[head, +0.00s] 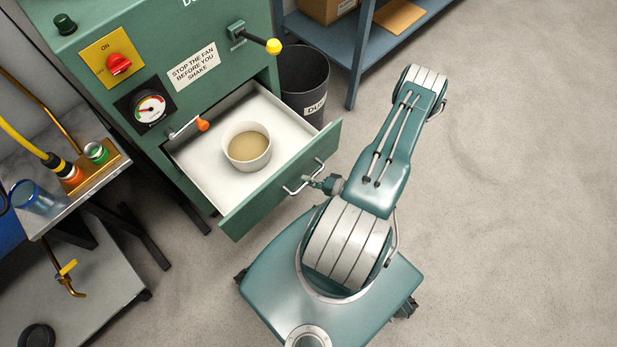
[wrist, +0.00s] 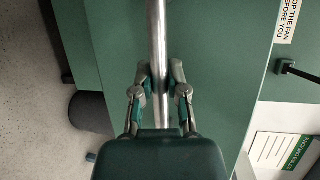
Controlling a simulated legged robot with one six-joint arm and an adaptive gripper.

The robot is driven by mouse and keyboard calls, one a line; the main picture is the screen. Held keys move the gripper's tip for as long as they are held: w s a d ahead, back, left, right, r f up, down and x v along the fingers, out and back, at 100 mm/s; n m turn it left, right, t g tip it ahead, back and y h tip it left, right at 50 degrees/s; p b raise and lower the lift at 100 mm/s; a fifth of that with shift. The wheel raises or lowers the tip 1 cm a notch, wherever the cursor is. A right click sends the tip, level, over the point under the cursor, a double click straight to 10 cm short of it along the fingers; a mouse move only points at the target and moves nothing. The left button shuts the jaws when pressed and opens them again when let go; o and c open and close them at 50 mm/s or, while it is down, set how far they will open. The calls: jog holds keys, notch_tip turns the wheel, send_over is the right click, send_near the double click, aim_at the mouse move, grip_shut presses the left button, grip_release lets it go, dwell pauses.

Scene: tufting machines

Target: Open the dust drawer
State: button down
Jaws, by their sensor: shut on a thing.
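The dust drawer (head: 258,200) is pulled well out of the green machine (head: 205,25). Its front is green and its inside is white. A white cup (head: 247,147) with tan contents stands in it. A metal bar handle (head: 305,180) is on the drawer front. My gripper (head: 320,184) is at the handle in the head view. In the wrist view my gripper (wrist: 161,85) has its fingers closed on either side of the handle bar (wrist: 158,45), in front of the green drawer front (wrist: 215,60).
A dark bin (head: 303,85) stands right of the machine, beside a blue shelf (head: 352,60). An orange-tipped lever (head: 200,125) and a yellow-knobbed lever (head: 272,46) stick out from the machine. A metal bench (head: 60,200) is at left. The floor at right is clear.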

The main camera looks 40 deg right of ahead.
jog(key=c, duration=0.6)
grip_release()
jog(key=shift+f, duration=0.1)
jog(key=shift+c, duration=0.2)
jog(key=v, duration=1.2)
